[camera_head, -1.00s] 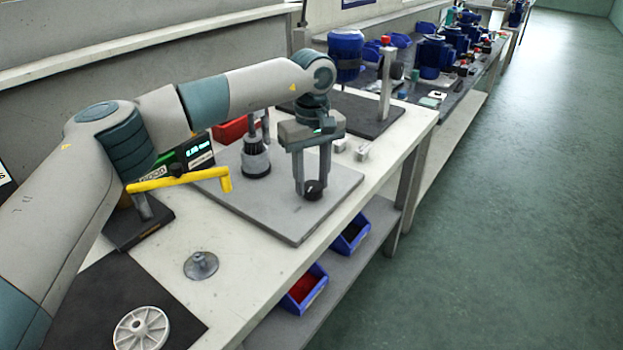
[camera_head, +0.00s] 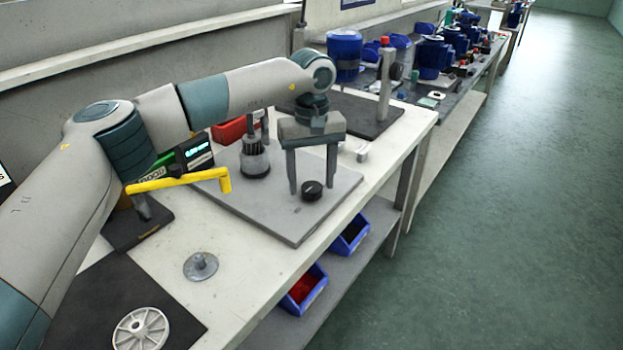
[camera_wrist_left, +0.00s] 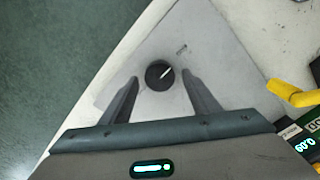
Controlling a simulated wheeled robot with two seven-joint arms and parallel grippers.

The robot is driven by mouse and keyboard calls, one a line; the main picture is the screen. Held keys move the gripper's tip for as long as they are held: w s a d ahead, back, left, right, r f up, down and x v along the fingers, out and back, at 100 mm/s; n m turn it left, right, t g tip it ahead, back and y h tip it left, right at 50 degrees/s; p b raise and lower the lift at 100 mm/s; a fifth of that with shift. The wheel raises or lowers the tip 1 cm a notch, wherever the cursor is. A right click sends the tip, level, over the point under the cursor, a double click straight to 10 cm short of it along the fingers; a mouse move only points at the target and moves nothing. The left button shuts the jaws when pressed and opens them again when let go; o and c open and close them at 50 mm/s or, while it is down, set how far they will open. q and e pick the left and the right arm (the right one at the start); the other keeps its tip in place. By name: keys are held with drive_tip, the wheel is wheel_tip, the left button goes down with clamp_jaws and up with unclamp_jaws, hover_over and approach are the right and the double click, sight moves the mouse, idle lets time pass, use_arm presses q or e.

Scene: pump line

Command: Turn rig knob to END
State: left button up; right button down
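The rig knob (camera_head: 312,190) is a small black round knob with a white pointer line, on a grey plate (camera_head: 290,225). In the left wrist view the knob (camera_wrist_left: 160,75) shows whole, its pointer toward the upper right, near a small dark mark (camera_wrist_left: 182,50) on the plate; I cannot read any END label. My left gripper (camera_head: 312,190) is open above the plate, its fingers spread on either side of the knob and apart from it. In the wrist view the fingertips of the left gripper (camera_wrist_left: 160,78) flank the knob with gaps. My right gripper is not in view.
A dark cylindrical fixture (camera_head: 255,158) stands on the plate left of the gripper. A yellow handle (camera_head: 180,180) and a digital display (camera_head: 196,150) are further left. A flanged metal part (camera_head: 200,266) and a white wheel (camera_head: 141,328) lie nearer. Blue bins (camera_head: 303,290) sit below.

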sight(312, 186)
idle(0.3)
use_arm(q)
wheel_tip(312, 186, up, 17)
drive_tip(key=shift+r, duration=0.2)
idle(0.4)
idle(0.4)
